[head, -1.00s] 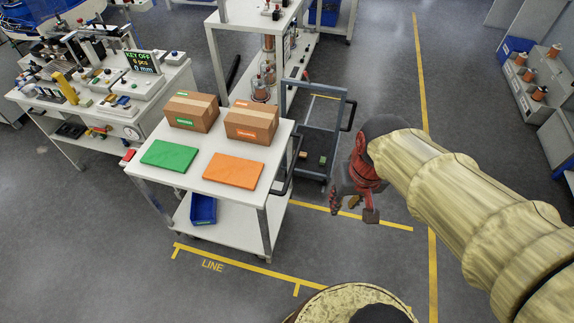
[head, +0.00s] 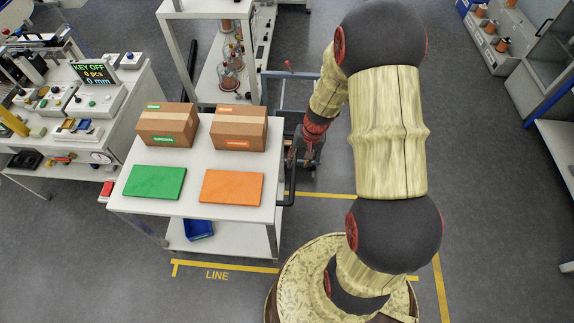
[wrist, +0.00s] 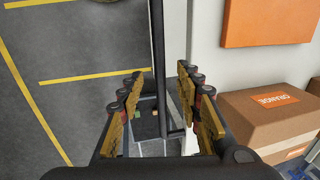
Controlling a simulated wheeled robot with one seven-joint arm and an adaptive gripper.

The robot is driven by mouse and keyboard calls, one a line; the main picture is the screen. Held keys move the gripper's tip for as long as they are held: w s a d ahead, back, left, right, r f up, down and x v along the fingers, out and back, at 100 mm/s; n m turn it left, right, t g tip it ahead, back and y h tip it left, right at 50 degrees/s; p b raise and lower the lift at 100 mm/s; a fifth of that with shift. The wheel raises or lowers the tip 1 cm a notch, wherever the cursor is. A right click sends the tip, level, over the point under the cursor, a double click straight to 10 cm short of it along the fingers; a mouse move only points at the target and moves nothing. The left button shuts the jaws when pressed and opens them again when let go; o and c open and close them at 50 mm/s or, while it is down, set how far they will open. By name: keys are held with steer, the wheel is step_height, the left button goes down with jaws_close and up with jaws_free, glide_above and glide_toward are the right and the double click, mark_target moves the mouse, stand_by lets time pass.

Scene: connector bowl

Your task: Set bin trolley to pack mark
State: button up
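A white two-shelf trolley (head: 132,201) stands at the centre left, with a blue bin (head: 198,229) on its lower shelf. My gripper (head: 305,156) is beside that handle. In the wrist view my gripper (wrist: 160,74) is open, with a dark bar (wrist: 157,45), seemingly the handle, running between its fingers. Contact cannot be told. Which of the two is the bin trolley is unclear. A yellow floor mark lettered LINE (head: 225,268) lies before the white trolley; no pack lettering is readable.
The white trolley carries two cardboard boxes (head: 240,134), a green mat (head: 152,184) and an orange mat (head: 230,188). A workbench (head: 135,115) stands close at left, and a white rack (head: 178,55) behind. Floor at right is largely clear.

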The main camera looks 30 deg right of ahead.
mark_target(294, 172)
steer(key=f, duration=0.2)
steer(key=f+b, duration=0.1)
steer(key=f, duration=0.2)
steer(key=w+a+f, duration=0.1)
steer(key=f, duration=0.1)
steer(key=shift+f+b, duration=0.3)
steer(key=shift+b, duration=0.1)
steer(key=c, duration=0.4)
jaws_close()
